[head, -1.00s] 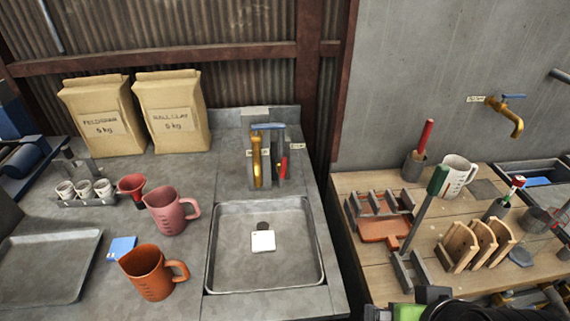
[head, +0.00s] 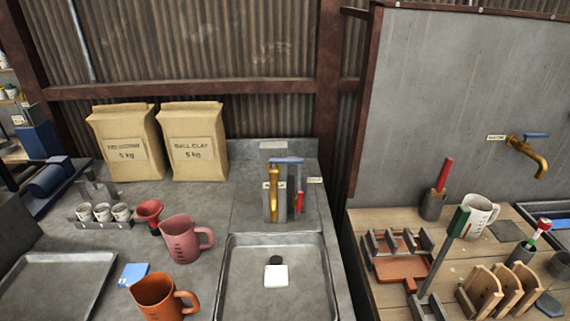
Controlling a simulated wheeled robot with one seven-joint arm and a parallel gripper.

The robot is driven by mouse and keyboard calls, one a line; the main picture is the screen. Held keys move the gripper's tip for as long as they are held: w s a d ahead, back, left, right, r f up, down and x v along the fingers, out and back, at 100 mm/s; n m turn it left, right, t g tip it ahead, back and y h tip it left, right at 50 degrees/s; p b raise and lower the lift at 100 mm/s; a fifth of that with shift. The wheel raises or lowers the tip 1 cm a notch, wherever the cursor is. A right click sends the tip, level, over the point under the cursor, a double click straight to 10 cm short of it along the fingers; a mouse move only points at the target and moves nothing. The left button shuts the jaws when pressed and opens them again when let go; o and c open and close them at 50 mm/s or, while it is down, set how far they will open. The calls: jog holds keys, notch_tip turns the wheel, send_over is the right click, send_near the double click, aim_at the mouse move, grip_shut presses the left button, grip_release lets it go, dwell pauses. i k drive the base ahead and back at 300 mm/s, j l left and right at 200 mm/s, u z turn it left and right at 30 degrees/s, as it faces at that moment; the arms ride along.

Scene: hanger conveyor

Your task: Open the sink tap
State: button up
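A brass tap with a blue lever (head: 286,160) stands at the back of the grey sink (head: 232,262), with its spout (head: 274,192) pointing down. A red-handled part (head: 299,203) hangs beside it on the right, and small paper labels sit at either side. A second brass tap (head: 530,156) with a blue lever is fixed to the grey wall at the right, with a label on its left. The labels are too small to read. A white square and a dark round spot lie in the sink. My gripper is not in view.
Two clay bags (head: 194,142) stand at the back of the counter. A pink jug (head: 182,240), an orange jug (head: 157,298) and a red funnel (head: 149,213) stand left of the sink. A wooden bench (head: 365,218) with racks, tools and a white jug (head: 480,215) is at the right.

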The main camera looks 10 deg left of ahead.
aim_at(273, 162)
jog(key=j+u, duration=0.6)
jog(key=u, duration=0.15)
